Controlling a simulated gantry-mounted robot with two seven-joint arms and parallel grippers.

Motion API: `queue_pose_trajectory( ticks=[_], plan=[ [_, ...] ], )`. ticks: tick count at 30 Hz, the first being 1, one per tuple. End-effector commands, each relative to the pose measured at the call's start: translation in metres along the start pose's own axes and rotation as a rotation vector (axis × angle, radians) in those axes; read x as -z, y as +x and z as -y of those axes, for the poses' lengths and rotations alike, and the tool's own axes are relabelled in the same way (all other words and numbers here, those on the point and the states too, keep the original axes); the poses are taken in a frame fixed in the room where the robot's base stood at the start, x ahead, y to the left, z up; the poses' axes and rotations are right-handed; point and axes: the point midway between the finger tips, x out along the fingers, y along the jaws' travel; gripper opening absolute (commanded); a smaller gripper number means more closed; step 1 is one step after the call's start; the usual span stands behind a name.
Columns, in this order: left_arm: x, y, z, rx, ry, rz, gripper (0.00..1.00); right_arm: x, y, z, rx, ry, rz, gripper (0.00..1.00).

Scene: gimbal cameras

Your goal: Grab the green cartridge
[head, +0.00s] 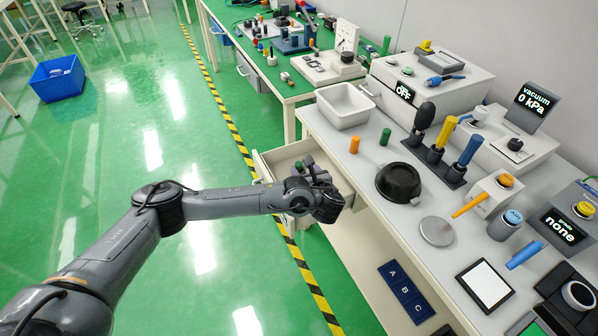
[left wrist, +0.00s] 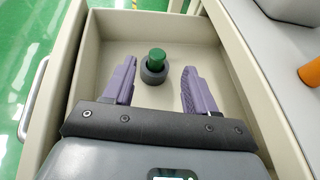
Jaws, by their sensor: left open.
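A green cartridge (left wrist: 157,59) stands upright in a dark grey round holder (left wrist: 153,73) inside an open drawer (left wrist: 203,33). My left gripper (left wrist: 157,84) is over the drawer, with its two purple fingers open, one on each side of the holder and apart from it. Nothing is between the fingertips except the view of the cartridge and holder just beyond. In the head view my left gripper (head: 308,168) hides part of the drawer (head: 268,164). Another green cylinder (head: 385,137) stands on the worktop. My right gripper is out of view.
The drawer walls stand close around my left gripper. On the worktop nearby are an orange cylinder (head: 354,145), a white bin (head: 345,104) and a black bowl (head: 398,182). The drawer floor around the holder is clear.

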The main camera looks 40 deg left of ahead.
Motion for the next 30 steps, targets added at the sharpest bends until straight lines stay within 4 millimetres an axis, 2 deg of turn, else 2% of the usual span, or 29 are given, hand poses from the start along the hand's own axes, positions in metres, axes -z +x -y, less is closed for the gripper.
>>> queue_pose_trajectory(
  ticks=[5, 13, 24, 30],
  plan=[
    [0.005, 0.013, -0.002, 0.0, -0.001, 0.0, 0.57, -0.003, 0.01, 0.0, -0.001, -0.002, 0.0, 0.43],
    [0.007, 0.046, -0.004, -0.001, -0.001, 0.0, 0.57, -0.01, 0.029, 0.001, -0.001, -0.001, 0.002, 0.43],
    [0.005, 0.052, -0.003, 0.001, 0.0, -0.001, 0.57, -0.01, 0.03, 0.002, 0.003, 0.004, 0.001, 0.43],
    [0.005, 0.052, -0.003, 0.001, -0.001, -0.001, 0.26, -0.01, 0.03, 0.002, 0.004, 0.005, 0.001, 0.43]
  ],
)
